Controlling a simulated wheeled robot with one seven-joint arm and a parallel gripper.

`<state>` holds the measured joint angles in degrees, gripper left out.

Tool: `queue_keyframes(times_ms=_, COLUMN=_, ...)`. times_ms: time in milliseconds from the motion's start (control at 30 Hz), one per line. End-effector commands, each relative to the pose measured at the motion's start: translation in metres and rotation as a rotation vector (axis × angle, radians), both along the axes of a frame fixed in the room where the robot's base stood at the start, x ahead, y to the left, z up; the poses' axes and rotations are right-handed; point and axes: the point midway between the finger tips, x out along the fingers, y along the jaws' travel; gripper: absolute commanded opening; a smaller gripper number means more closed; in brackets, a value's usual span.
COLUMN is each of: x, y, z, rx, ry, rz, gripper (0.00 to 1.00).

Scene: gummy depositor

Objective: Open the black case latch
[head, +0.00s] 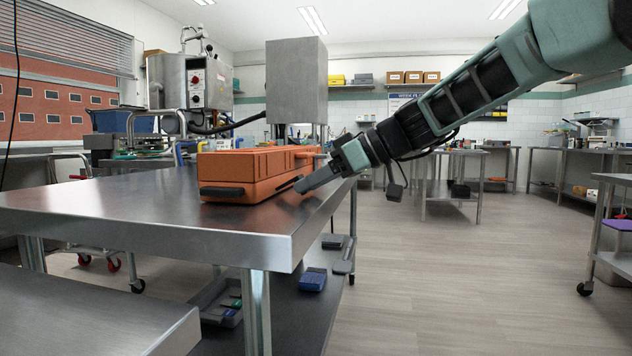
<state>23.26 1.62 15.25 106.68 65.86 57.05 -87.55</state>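An orange case (262,168) sits on the steel table, near its right side. A black bar-shaped part (222,191), like a latch or handle, is low on the case's near end. A dark slot or strip (285,186) runs low along the case's right side. My gripper (302,187) reaches in from the upper right, and its grey fingertips are close beside this right side, near the strip. I cannot tell whether they touch it. The fingers show edge-on, so their opening is hidden.
The case stands on a steel table (130,208) with a lower shelf holding blue and dark boxes (312,280). Another steel surface (90,315) is at the lower left. A grey metal housing (296,82) rises behind the case. Open floor (450,280) lies to the right.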

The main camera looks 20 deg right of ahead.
Motion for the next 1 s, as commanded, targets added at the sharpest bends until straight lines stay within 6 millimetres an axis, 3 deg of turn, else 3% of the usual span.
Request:
queue_keyframes(times_ms=367, x=-0.009, y=-0.014, z=0.011, rx=-0.002, ry=-0.002, rz=-0.002, gripper=0.56)
queue_keyframes(times_ms=1000, x=-0.079, y=-0.110, z=0.078, rx=-0.001, ry=-0.001, rz=-0.002, gripper=0.56)
